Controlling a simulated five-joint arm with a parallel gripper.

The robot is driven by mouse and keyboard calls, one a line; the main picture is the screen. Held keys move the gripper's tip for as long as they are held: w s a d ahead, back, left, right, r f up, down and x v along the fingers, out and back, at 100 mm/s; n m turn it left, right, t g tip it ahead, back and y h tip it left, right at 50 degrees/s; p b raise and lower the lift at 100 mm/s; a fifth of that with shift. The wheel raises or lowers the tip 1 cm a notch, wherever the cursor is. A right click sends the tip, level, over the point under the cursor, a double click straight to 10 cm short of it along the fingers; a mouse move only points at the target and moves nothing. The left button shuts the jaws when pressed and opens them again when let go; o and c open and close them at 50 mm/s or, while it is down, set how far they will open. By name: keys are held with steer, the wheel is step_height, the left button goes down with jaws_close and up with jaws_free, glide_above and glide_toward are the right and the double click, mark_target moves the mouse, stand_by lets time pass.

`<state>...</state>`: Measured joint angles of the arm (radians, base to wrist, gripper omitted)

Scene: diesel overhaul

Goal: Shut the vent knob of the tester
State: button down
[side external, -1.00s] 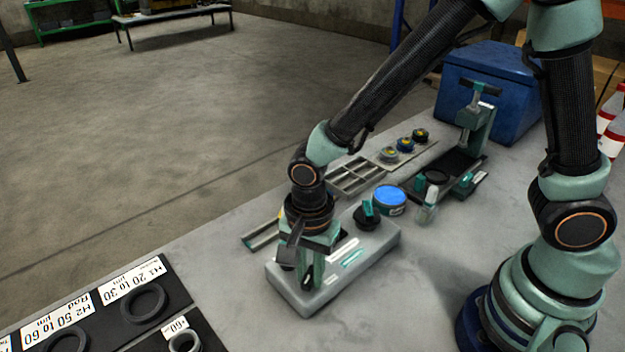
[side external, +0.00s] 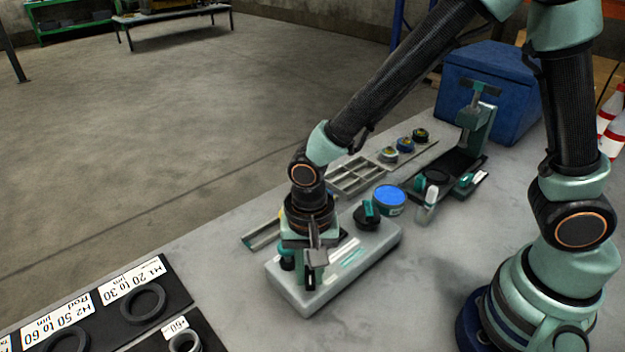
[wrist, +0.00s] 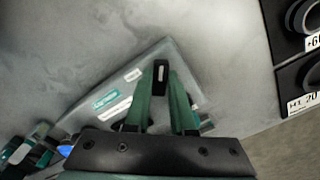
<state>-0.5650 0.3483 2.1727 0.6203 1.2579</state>
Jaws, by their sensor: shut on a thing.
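The tester (side external: 375,248) is a pale grey slab with white and teal labels, lying on the bench; it also shows in the wrist view (wrist: 85,122). A black knob with a teal grip (side external: 367,214) stands at its far right end. My gripper (side external: 301,268) points down over the near left end. In the wrist view, a black bar with a white mark, which I take for the vent knob (wrist: 160,76), sits between the green fingers of my gripper (wrist: 161,98). My gripper is shut on it. In the side view the fingers hide most of this knob.
A blue-lidded tin (side external: 389,197) and a small bottle (side external: 428,206) stand close behind the tester. A grey divided tray (side external: 357,177) and a teal press (side external: 478,125) are farther back. Black boards with rings (side external: 143,303) lie at left. Bare bench is free in front.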

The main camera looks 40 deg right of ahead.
steer(key=n, duration=0.4)
steer(key=shift+n, duration=0.4)
steer(key=n, duration=0.3)
stand_by(0.4)
steer(key=c, duration=0.8)
jaws_free()
steer(key=shift+o, duration=0.2)
